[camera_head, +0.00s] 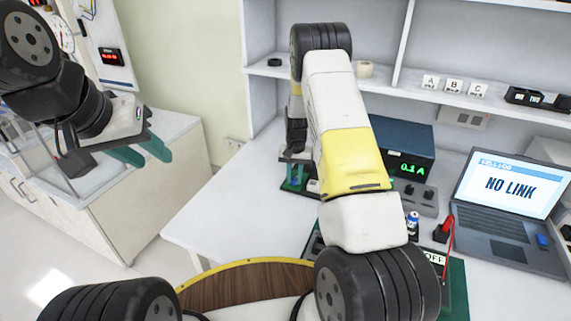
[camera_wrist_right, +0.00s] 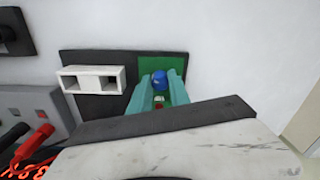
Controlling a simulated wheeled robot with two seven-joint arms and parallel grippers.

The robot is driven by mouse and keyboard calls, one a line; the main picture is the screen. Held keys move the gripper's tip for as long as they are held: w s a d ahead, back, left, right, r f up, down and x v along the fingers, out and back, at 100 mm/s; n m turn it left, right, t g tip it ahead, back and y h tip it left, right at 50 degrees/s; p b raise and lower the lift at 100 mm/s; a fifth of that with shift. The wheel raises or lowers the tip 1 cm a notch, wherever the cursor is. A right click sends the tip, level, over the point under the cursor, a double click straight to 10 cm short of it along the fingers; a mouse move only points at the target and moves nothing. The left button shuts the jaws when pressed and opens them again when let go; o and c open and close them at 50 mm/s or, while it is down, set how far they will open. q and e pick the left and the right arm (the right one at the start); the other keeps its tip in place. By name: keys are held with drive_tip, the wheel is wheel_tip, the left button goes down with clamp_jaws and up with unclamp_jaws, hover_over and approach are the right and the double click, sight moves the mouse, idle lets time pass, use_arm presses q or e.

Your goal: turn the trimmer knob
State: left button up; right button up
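The trimmer knob appears to be the small blue knob (camera_wrist_right: 160,80) on a green board (camera_wrist_right: 176,63) in the right wrist view. My right gripper (camera_wrist_right: 160,84) points down at it, with one teal finger on each side of the knob. I cannot tell whether the fingers press on it. In the head view my right gripper (camera_head: 297,172) is low over the left part of the bench, and my arm hides much of this area. My left gripper (camera_head: 146,156) is open and empty, up at the left, away from the bench.
A power supply (camera_head: 405,145) reading 0.1 A stands behind my right arm. A laptop (camera_head: 510,205) shows "NO LINK". A white block (camera_wrist_right: 92,79) is beside the green board.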

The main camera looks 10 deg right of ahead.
sight(295, 179)
clamp_jaws()
drive_tip(key=shift+n, duration=1.2)
drive_tip(key=o, duration=0.7)
unclamp_jaws()
drive_tip(key=shift+r, duration=3.95)
drive_tip(key=shift+r, duration=0.1)
